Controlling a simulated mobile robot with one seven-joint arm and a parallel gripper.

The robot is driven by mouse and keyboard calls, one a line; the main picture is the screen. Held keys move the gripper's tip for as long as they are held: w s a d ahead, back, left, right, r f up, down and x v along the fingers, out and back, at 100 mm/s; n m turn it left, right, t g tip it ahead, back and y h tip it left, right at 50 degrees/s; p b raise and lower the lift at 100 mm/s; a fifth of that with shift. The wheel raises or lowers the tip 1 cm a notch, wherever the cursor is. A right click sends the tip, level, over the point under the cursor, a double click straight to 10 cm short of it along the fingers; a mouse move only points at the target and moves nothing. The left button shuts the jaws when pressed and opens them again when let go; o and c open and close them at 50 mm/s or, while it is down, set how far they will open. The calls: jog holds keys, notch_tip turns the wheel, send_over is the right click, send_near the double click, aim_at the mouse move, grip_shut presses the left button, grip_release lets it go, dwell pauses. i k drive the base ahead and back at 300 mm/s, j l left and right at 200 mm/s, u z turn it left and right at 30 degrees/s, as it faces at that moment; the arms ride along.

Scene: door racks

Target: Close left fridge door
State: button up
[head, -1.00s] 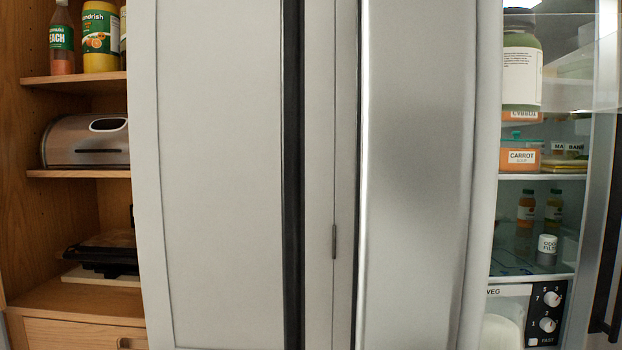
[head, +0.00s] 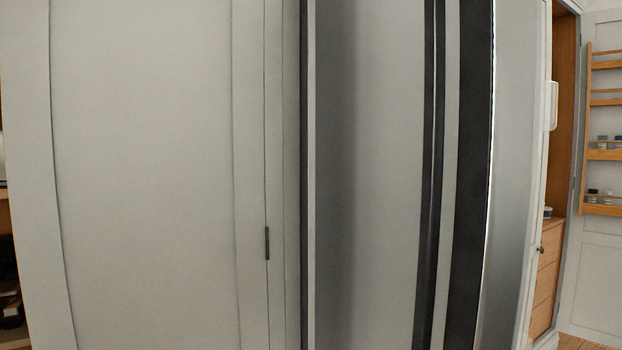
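The left fridge door (head: 370,180) is a tall brushed-metal panel in the middle of the head view. Dark vertical strips (head: 470,150), which look like handles, run along its right side. A second metal panel (head: 515,150), likely the right fridge door, stands to the right of them. The fridge interior is not visible. I cannot tell whether the left door sits fully flush. My gripper is not in view, so its contact with the door cannot be seen.
A pale cabinet door (head: 140,170) fills the left, with a small dark hinge (head: 267,243). At the right is an open wooden cupboard with drawers (head: 546,280), and a door rack (head: 603,155) holding small jars. A strip of wooden floor (head: 590,342) shows at lower right.

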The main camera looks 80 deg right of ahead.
aim_at(428, 117)
jog(key=i+j+z, duration=0.15)
jog(key=z, duration=0.35)
jog(key=i+j+z, duration=0.1)
jog(key=z, duration=2.05)
jog(key=k+j+u, duration=0.15)
jog(key=k, duration=0.25)
jog(key=k+j+u, duration=0.2)
jog(key=k+j, duration=0.15)
